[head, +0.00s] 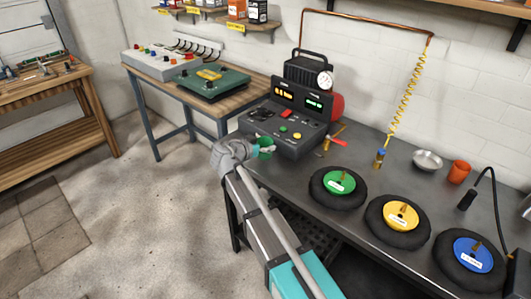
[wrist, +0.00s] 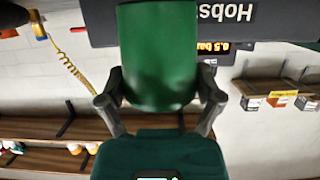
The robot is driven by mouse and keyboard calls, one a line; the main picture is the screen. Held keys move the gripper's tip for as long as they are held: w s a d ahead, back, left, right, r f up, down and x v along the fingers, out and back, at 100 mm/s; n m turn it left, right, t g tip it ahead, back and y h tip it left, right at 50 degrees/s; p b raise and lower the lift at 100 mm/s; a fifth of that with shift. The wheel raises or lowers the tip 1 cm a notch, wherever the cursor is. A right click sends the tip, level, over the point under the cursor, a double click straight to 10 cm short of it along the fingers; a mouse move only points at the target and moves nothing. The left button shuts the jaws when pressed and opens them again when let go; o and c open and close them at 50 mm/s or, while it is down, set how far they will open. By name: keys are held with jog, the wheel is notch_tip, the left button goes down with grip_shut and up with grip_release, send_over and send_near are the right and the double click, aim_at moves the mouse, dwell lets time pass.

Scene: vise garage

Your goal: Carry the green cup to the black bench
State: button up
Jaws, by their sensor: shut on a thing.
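My gripper (wrist: 160,90) is shut on the green cup (wrist: 158,50), with one finger on each side of it in the wrist view. In the head view the cup (head: 266,144) shows small and partly hidden by my gripper (head: 261,151). It appears at the left end of the black bench (head: 300,180), in front of the dark control unit there. I cannot tell whether the cup touches the bench or is held above it.
The control unit (head: 283,127) with a gauge stands at the bench's back left. Green (head: 339,183), yellow (head: 401,216) and blue (head: 472,255) hubbed tires lie along the front. A metal bowl (head: 427,160) and orange cup (head: 459,171) stand farther right. A wooden-topped table (head: 150,76) is behind, left.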

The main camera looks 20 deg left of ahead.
jog(key=shift+f+b, duration=0.85)
jog(key=shift+f, duration=0.35)
jog(key=shift+f, duration=0.15)
jog(key=o, duration=0.9)
jog(key=shift+r, duration=0.2)
jog(key=shift+s+r, duration=0.1)
jog(key=shift+s, duration=0.1)
jog(key=p+v, duration=0.3)
jog(key=v, duration=0.8)
jog(key=shift+s+a+r+p, duration=0.1)
jog(key=shift+s+p, duration=0.2)
jog(key=shift+p, duration=0.05)
